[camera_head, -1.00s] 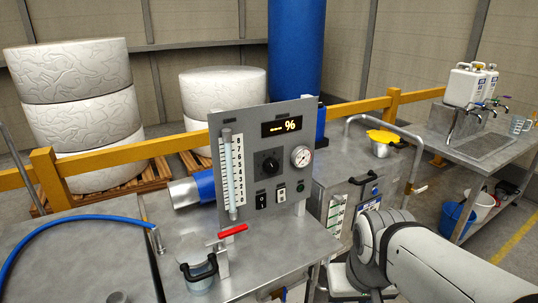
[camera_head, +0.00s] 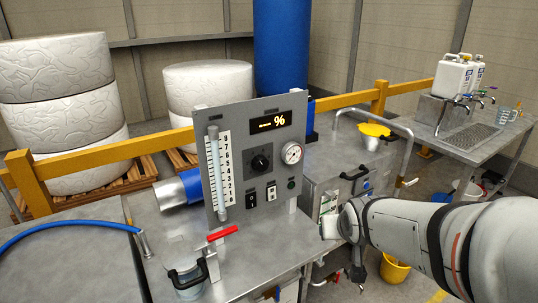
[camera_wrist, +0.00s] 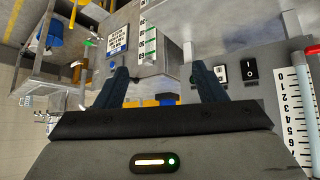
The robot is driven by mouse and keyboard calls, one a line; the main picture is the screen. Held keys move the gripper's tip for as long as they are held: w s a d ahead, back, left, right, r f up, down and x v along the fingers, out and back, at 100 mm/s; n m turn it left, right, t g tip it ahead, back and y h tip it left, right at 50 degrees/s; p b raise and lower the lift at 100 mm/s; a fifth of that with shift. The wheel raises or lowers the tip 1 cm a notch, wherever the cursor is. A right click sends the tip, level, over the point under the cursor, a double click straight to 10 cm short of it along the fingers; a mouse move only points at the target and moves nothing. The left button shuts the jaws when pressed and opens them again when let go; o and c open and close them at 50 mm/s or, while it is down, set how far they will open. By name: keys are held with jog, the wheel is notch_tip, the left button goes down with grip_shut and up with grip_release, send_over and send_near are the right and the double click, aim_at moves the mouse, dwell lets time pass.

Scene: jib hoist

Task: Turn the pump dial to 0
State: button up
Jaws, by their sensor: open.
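The pump dial (camera_head: 261,160) is a round black knob in the middle of the upright grey control panel (camera_head: 235,120) in the head view. A lit display (camera_head: 277,122) above it shows a % sign, with small marks before it that I cannot read. The dial does not show clearly in the wrist view. My gripper (camera_wrist: 162,82) is open and empty in the wrist view, its two dark fingers apart. It is to the right of the panel and lower than the dial, touching nothing that I can see.
A pressure gauge (camera_head: 292,153) sits right of the dial, with black and white switches (camera_head: 271,191) below. A scaled tube (camera_head: 217,170) stands at the panel's left.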

jog(key=w+a+r+n+t+y, duration=0.25)
jog(key=w+a+t, duration=0.3)
jog(key=w, duration=0.45)
jog(key=n+t+y, duration=0.2)
jog(key=y, duration=0.5)
send_near(262, 164)
jog(key=w, duration=0.1)
jog(key=shift+m, duration=0.25)
jog(key=x, duration=0.7)
jog(key=shift+w+a, duration=0.25)
jog(key=shift+a, duration=0.1)
jog(key=shift+c, duration=0.5)
